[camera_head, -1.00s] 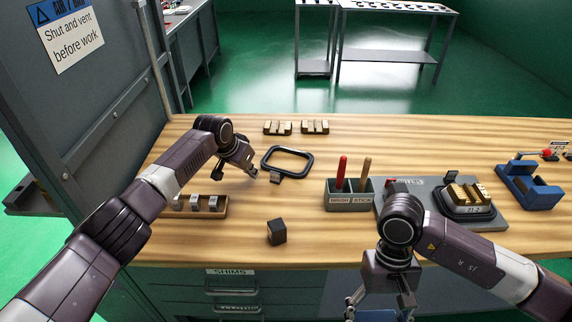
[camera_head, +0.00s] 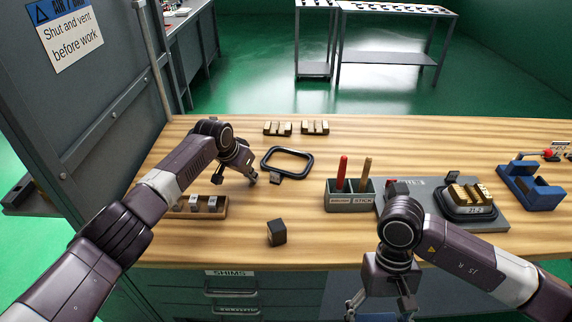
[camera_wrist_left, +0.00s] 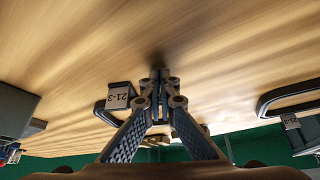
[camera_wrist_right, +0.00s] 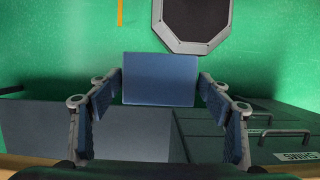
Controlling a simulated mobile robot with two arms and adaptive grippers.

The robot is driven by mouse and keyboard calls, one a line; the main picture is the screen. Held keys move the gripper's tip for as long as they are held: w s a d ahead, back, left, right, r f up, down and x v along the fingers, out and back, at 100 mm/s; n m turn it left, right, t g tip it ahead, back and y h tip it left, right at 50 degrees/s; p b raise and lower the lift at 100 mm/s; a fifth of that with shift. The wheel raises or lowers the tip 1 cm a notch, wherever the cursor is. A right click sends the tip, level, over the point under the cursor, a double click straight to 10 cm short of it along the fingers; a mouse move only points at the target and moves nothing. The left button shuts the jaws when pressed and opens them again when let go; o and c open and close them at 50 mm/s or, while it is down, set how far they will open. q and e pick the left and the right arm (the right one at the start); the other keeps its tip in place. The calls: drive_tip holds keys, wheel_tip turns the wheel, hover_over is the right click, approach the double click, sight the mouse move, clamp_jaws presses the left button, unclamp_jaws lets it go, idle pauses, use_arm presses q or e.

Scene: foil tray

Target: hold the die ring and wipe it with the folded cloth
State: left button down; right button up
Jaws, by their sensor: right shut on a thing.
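The black die ring (camera_head: 287,160) lies on the wooden bench, left of centre, with a small tab (camera_head: 275,180) on its near side. The left wrist view shows a black ring with a tab reading 21-3 (camera_wrist_left: 118,97). My left gripper (camera_head: 252,180) is just left of the die ring, low over the bench and apart from it. Its fingers (camera_wrist_left: 160,78) are together and hold nothing. My right gripper (camera_head: 378,312) hangs in front of the bench, partly cut off. It is shut on the folded blue cloth (camera_wrist_right: 159,80), seen in the right wrist view.
A dark cube (camera_head: 276,232) and a wooden rack of small blocks (camera_head: 205,211) are near the front. A grey tool holder (camera_head: 350,203) stands at centre. A grey plate (camera_head: 490,219) bears another black ring with brass blocks. A blue holder (camera_head: 527,187) is at right.

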use_arm(q)
wheel_tip(320, 180, up, 6)
drive_tip(key=p, duration=0.5)
use_arm(e)
wheel_tip(320, 180, up, 5)
drive_tip(key=shift+r, duration=0.2)
use_arm(q)
drive_tip(key=v, duration=1.2)
drive_tip(key=shift+a, duration=0.1)
use_arm(e)
drive_tip(key=shift+s+f, duration=0.1)
